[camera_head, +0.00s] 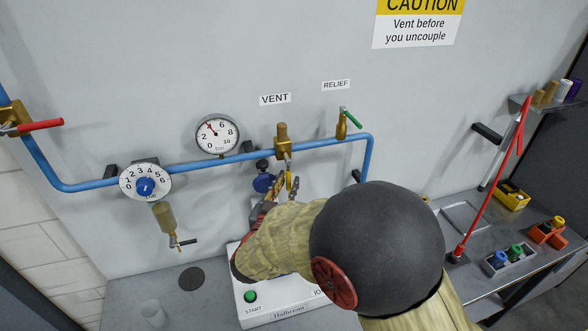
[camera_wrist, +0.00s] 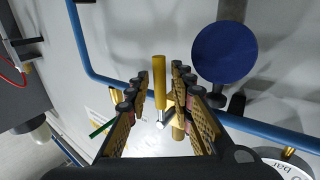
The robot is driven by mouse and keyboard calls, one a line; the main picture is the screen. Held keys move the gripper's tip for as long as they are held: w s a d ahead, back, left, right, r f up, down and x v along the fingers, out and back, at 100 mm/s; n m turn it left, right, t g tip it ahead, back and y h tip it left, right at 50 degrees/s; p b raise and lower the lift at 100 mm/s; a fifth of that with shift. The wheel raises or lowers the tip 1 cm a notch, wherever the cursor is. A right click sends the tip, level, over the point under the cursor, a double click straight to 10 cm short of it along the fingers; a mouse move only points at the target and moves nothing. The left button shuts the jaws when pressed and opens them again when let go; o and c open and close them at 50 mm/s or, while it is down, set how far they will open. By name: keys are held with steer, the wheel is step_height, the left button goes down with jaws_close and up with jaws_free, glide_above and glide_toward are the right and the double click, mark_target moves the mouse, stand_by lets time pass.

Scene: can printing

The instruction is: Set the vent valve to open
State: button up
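The vent valve (camera_head: 282,134) is a brass body on the blue pipe, under the VENT label (camera_head: 275,99). Its yellow lever (camera_head: 289,179) hangs down, crosswise to the pipe. The lever also shows in the wrist view (camera_wrist: 160,82), between the finger pads. My gripper (camera_head: 284,184) is at the lever, with one finger on each side. In the wrist view my gripper (camera_wrist: 160,84) is open, and gaps show between the lever and both fingers. My forearm hides part of the wall below the valve.
The blue pipe (camera_head: 215,163) runs along the wall. A gauge (camera_head: 217,134) and numbered dial (camera_head: 145,181) are left of the valve. The green-handled relief valve (camera_head: 342,125) is right. A blue disc (camera_head: 264,183) sits close behind my gripper. A white machine (camera_head: 250,310) stands below.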

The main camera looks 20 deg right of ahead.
steer(key=x, duration=0.5)
steer(key=shift+w+d, duration=0.15)
steer(key=shift+w, duration=0.05)
steer(key=shift+c, duration=1.4)
jaws_close()
